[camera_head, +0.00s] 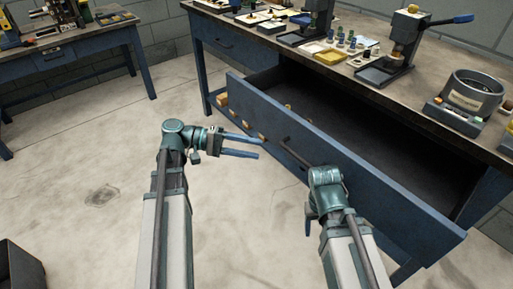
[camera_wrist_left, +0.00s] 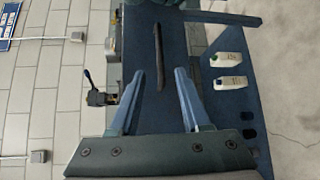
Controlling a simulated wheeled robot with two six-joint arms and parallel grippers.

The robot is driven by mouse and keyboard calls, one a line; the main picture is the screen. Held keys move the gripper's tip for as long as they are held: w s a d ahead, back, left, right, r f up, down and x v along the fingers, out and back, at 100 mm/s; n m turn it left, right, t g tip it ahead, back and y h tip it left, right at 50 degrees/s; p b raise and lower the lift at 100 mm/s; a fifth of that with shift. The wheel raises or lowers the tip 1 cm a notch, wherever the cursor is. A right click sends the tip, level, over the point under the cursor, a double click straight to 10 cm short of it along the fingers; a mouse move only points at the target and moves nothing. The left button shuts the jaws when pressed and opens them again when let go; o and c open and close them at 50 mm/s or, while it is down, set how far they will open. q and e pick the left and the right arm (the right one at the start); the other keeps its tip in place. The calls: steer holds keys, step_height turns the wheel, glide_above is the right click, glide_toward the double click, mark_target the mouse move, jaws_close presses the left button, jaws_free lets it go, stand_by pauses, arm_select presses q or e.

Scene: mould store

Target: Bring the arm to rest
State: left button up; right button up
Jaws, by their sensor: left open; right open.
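My left gripper (camera_head: 259,148) is open and empty in the head view, its blue fingers pointing right towards the front of an open blue drawer (camera_head: 375,185). The left wrist view shows its two fingers (camera_wrist_left: 160,95) spread apart, with the drawer's dark bar handle (camera_wrist_left: 160,55) beyond and between them. I see no contact with the handle.
A workbench (camera_head: 335,75) above the drawer carries a lever press (camera_head: 398,45), a round pot (camera_head: 470,92) and small parts. Two white bottles (camera_wrist_left: 230,72) show in the left wrist view. Another table (camera_head: 70,55) stands back left. A dark bin (camera_head: 20,268) is bottom left. Floor is clear between.

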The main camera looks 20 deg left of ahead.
stand_by(0.3)
arm_select(q)
steer(key=s+d+f+m+g+y, duration=0.1)
steer(key=s+d+f+m+y, duration=0.4)
steer(key=f+y, duration=0.4)
steer(key=s+d+f+m+g+y, duration=0.2)
steer(key=s+d+f+y, duration=0.3)
steer(key=f+y, duration=0.4)
step_height(320, 180, up, 28)
steer(key=d+p, duration=0.1)
steer(key=p, duration=2.8)
steer(key=shift+w+r+t+h, duration=0.15)
steer(key=shift+w+t+h, duration=0.15)
steer(key=shift+w, duration=0.15)
steer(key=shift+d, duration=0.15)
